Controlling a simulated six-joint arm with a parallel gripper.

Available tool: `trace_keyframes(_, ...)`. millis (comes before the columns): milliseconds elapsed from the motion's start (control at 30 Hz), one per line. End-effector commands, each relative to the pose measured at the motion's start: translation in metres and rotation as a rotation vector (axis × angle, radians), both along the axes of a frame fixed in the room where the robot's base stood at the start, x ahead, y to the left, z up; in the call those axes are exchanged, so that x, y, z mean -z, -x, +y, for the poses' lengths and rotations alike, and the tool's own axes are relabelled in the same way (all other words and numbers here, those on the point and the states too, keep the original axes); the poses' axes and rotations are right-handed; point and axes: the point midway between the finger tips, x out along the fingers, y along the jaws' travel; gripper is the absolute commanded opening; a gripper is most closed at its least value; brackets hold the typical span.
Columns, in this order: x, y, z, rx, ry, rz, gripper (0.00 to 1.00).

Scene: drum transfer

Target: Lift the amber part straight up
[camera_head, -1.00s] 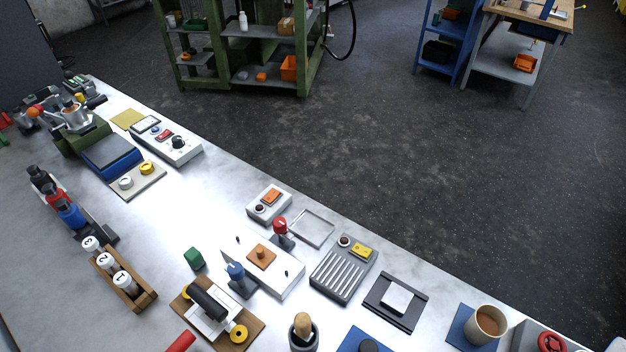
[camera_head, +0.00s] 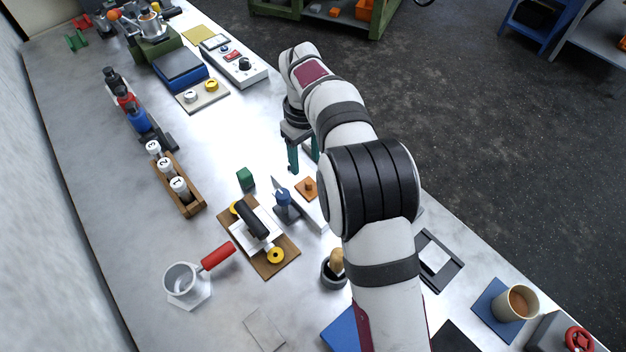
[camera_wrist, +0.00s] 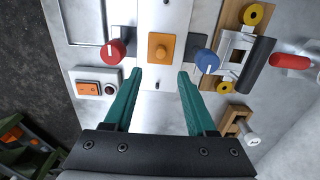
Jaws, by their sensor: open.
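The amber part (camera_head: 308,188) is a small square with a round knob on top, set on a white plate (camera_head: 313,216). It also shows in the wrist view (camera_wrist: 161,48), top centre, beyond and between my fingertips. My gripper (camera_head: 305,158) has teal fingers pointing down and is above the bench on the far side of the part. In the wrist view my gripper (camera_wrist: 160,75) is open with nothing between its fingers. My arm hides part of the plate in the head view.
A red-knobbed lever (camera_wrist: 116,50) and a blue-knobbed lever (camera_wrist: 206,61) flank the plate. A green block (camera_head: 245,179), a roller board (camera_head: 273,262) and a wooden vial rack (camera_head: 190,204) stand to the left.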

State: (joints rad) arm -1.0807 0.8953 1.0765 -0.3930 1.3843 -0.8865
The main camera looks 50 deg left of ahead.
Motion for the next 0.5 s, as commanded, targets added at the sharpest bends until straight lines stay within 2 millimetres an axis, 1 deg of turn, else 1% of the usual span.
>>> trace_keyframes(33,0.009,0.0,-0.001,0.001,0.002,0.001,0.56)
trace_keyframes(167,0.024,0.0,-0.002,0.001,0.001,0.0,0.56)
trace_keyframes(300,0.052,0.001,-0.012,0.003,0.002,0.002,0.56)
trace_keyframes(367,0.062,0.001,-0.011,0.004,0.001,0.0,0.56)
trace_keyframes(433,0.069,0.001,-0.011,0.005,0.0,-0.002,0.56)
trace_keyframes(500,0.072,0.001,-0.011,0.005,-0.001,-0.003,0.56)
